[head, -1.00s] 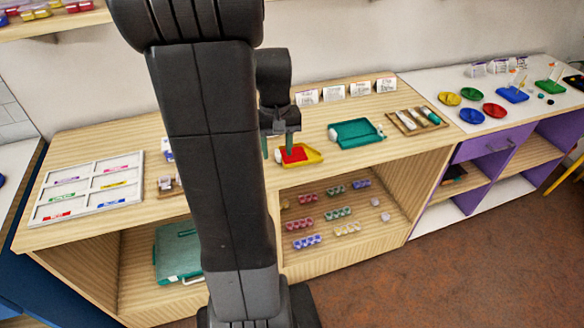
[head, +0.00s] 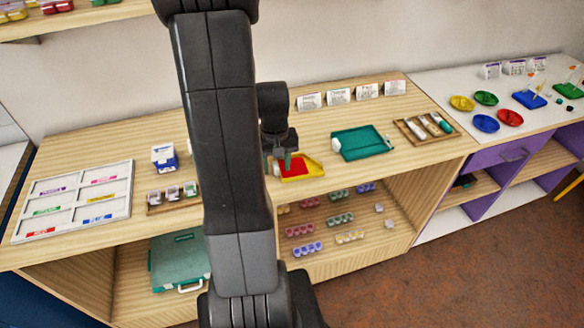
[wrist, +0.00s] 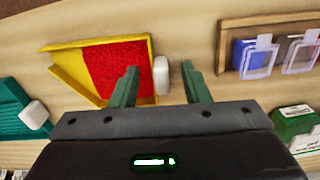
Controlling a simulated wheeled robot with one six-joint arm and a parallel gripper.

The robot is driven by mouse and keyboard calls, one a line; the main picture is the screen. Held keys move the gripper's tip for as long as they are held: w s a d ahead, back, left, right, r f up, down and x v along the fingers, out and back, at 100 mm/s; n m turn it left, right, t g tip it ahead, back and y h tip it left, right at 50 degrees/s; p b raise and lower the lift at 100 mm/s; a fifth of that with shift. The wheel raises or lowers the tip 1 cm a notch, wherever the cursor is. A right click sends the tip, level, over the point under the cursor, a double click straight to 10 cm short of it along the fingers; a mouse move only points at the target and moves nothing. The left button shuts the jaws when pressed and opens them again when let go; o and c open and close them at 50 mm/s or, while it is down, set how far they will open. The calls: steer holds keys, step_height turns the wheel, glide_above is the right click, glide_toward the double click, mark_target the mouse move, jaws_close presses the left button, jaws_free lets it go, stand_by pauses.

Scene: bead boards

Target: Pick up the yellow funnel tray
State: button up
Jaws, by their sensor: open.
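The yellow funnel tray (head: 316,169) lies on the wooden counter with a red fill inside. In the wrist view the funnel tray (wrist: 68,66) is at upper left, and its white knob (wrist: 161,75) is on its right side. My gripper (head: 278,165) is at the tray's left end in the head view. In the wrist view my gripper (wrist: 159,68) is open, with one green finger on each side of the knob. The left finger overlaps the tray's red part in the picture. I cannot tell whether either finger touches the tray.
A teal tray (head: 362,142) lies to the right, with a wooden tool tray (head: 424,129) beyond it. Small cards (head: 338,96) stand along the back. A rack of small boxes (head: 172,195) and a white sorting board (head: 75,200) are on the left. Bare counter surrounds the yellow tray.

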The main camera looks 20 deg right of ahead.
jaws_close()
steer(key=shift+r, duration=0.1)
